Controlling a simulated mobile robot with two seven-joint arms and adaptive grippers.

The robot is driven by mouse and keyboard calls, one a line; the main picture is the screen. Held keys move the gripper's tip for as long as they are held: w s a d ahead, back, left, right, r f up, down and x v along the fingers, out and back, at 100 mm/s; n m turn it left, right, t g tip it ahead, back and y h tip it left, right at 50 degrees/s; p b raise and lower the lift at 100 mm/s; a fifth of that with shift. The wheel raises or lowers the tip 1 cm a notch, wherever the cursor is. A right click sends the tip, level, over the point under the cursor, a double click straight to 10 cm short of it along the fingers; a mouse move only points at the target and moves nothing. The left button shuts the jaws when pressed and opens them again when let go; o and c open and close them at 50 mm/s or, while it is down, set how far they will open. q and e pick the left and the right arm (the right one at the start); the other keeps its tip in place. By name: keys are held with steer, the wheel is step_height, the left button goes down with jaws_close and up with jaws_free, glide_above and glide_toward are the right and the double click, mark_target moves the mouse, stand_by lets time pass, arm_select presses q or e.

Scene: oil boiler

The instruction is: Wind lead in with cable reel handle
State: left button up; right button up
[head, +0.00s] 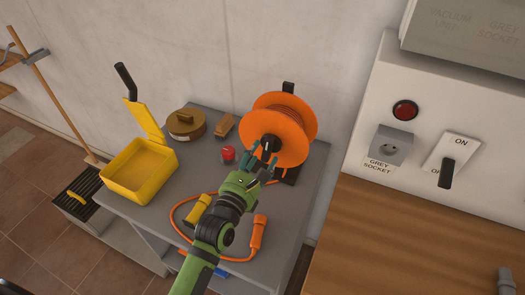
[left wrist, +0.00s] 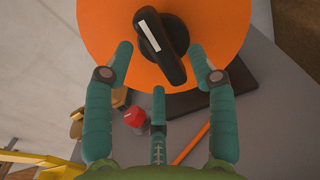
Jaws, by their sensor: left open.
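The orange cable reel (head: 290,122) stands upright on a dark base on the grey table, with orange lead wound on it. Its black handle (left wrist: 162,48), with a white stripe, is at the middle of the reel face; it also shows in the head view (head: 270,145). My left gripper (head: 262,165) is open in front of the handle. In the left wrist view its teal fingers (left wrist: 165,75) are spread below and to both sides of the handle; I cannot tell whether they touch it. The loose orange lead (head: 178,207) curves over the table to an orange connector (head: 258,233). My right gripper is not in view.
A yellow tray (head: 120,190), a brown round tin (head: 186,124), a wooden block (head: 223,125) and a red knob-like item (head: 228,153) are on the table. A yellow-handled item (head: 198,209) lies by the lead. The grey socket (head: 391,146) and switch (head: 450,160) are at right.

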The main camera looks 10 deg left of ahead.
arm_select(q)
steer(key=shift+w+d, duration=0.15)
steer(key=shift+w, duration=0.7)
steer(key=c, duration=1.1)
jaws_close()
steer(key=shift+m, duration=0.3)
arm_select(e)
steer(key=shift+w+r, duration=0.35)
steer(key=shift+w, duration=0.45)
